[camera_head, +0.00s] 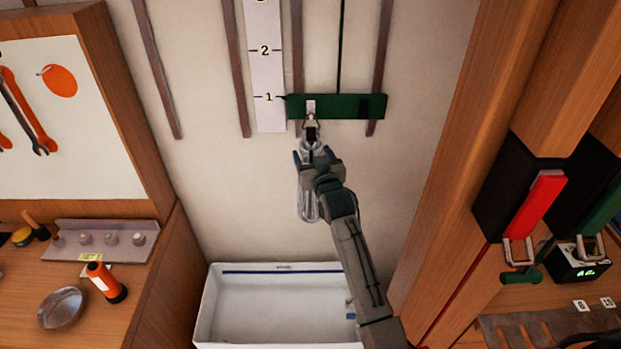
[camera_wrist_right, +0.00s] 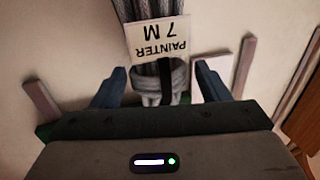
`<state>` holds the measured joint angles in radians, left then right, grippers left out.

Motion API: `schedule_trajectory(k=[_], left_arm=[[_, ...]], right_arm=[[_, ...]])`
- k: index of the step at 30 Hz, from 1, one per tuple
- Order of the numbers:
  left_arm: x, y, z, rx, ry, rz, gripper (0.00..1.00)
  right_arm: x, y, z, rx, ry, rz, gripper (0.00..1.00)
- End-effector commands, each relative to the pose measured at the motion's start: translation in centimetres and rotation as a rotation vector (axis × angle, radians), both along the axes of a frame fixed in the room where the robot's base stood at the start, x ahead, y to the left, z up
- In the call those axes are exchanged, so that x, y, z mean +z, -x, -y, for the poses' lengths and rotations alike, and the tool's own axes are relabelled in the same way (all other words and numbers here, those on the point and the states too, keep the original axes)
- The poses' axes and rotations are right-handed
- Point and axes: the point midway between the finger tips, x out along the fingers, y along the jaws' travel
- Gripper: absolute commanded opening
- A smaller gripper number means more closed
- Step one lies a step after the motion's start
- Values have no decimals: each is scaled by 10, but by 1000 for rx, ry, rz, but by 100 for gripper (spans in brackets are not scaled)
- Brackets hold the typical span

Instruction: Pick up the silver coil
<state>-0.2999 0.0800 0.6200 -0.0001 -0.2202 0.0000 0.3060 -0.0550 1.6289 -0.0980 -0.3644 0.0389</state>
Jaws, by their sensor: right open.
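The silver coil (camera_head: 309,206) hangs on the wall below a hook (camera_head: 311,107) on a dark green board (camera_head: 350,106). My right gripper (camera_head: 309,151) is in front of the coil's upper part and hides some of it. In the right wrist view the coil's grey strands (camera_wrist_right: 150,9) carry a white tag (camera_wrist_right: 158,41) reading "PAINTER 7 M". The coil's wrapped neck lies between my right gripper's two open fingers (camera_wrist_right: 160,86), with a gap on each side. My left gripper is out of view.
A white bin (camera_head: 280,300) stands below the coil. A wooden post (camera_head: 480,150) and a red-handled item (camera_head: 534,205) are at right.

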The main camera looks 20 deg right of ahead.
Motion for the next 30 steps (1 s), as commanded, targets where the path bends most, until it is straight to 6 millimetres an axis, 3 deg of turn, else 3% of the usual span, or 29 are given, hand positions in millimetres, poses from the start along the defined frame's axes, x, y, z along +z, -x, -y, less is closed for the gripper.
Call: schedule_trajectory(k=[7,13,22,30], left_arm=[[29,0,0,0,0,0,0],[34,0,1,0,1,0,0],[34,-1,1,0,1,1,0],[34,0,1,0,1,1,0]], right_arm=[[7,-28,4,0,1,-2,69],[2,-47,4,0,0,0,69],[1,-49,4,1,1,0,69],[1,-49,4,1,1,0,16]])
